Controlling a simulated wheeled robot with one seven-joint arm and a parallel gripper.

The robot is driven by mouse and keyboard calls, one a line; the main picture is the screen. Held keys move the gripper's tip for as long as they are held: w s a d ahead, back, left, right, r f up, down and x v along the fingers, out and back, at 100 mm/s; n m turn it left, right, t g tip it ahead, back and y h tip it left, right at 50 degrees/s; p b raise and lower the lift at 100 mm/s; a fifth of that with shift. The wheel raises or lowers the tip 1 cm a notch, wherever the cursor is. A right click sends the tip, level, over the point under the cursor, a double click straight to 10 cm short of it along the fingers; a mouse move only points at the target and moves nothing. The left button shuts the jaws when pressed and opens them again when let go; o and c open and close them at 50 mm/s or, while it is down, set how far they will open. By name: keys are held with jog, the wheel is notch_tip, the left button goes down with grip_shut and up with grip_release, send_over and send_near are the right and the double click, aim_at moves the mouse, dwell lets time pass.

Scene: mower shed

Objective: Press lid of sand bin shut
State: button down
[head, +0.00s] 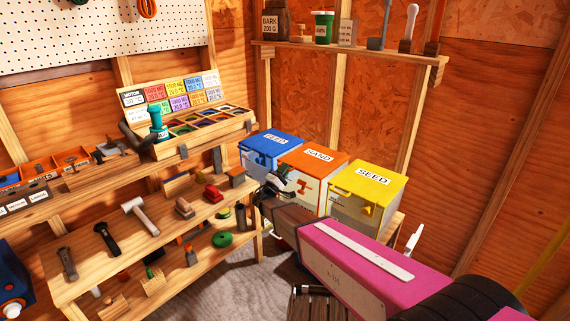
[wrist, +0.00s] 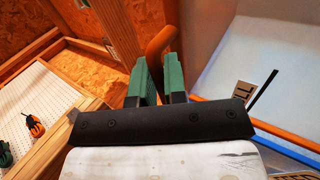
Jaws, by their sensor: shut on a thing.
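The sand bin is the middle of three bins in the head view. Its orange lid (head: 312,158), lettered SAND, lies flat over the pale body (head: 309,192); I cannot tell whether a gap is left under it. My gripper (head: 277,184) is at the front left of this bin, and part of the bin's front is hidden behind it and my pink arm. In the wrist view my gripper (wrist: 161,65) has green fingers shut on a curved orange bar (wrist: 161,41). The bar looks like a handle, but I cannot see where it joins the bin.
A blue-lidded bin (head: 270,143) stands left of the sand bin and a yellow-lidded SEED bin (head: 372,180) right of it. A wooden workbench (head: 98,278) with tools is at left, close to my gripper. A shelf (head: 350,55) with containers hangs above.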

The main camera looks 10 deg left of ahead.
jog(key=c, duration=1.5)
grip_release()
jog(key=shift+w+d, duration=0.1)
jog(key=shift+w, duration=0.05)
jog(key=v, duration=1.1)
